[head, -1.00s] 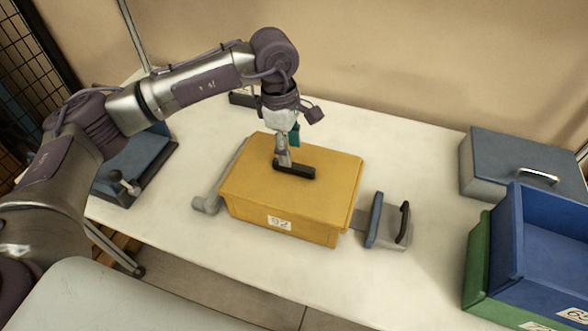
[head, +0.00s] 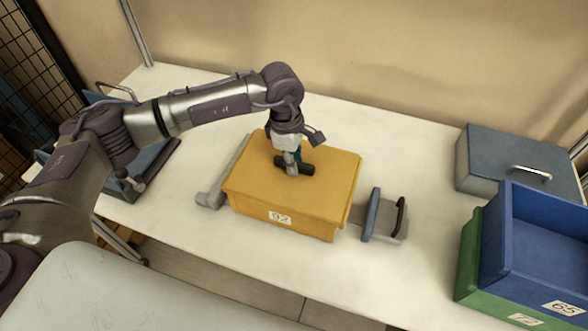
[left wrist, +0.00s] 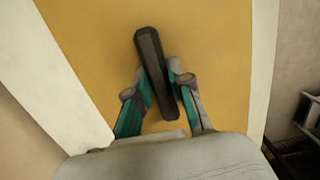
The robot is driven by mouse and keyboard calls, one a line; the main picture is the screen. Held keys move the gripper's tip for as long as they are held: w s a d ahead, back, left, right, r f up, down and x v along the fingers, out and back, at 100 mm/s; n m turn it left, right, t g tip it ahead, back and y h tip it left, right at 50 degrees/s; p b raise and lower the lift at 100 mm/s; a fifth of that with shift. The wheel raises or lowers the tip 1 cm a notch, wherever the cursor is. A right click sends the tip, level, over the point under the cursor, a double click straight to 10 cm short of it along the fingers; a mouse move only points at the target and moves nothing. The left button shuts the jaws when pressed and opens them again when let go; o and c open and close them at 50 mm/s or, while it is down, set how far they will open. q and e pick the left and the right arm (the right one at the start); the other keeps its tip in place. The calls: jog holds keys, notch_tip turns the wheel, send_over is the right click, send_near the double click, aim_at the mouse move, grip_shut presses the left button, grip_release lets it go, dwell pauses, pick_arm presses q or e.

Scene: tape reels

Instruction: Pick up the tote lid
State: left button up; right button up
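The tote lid (head: 325,177) is the flat yellow top of a yellow tote (head: 285,222) with a number label on its front. A black bar handle (head: 308,170) stands on the lid; in the left wrist view it is the dark bar (left wrist: 150,55). My left gripper (head: 292,165) points down at the middle of the lid. Its teal-padded fingers (left wrist: 158,82) lie against both sides of the handle, so it looks shut on it. The lid sits on the tote. In the head view the gripper hides part of the handle. My right gripper is not in view.
A grey fixture with a black handle (head: 400,218) stands right of the tote. A grey-lidded box (head: 520,160) and stacked blue (head: 530,270) and green (head: 468,260) bins are at the right. The white table (head: 400,140) is clear behind the tote.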

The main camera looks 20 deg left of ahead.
pick_arm(q)
grip_shut()
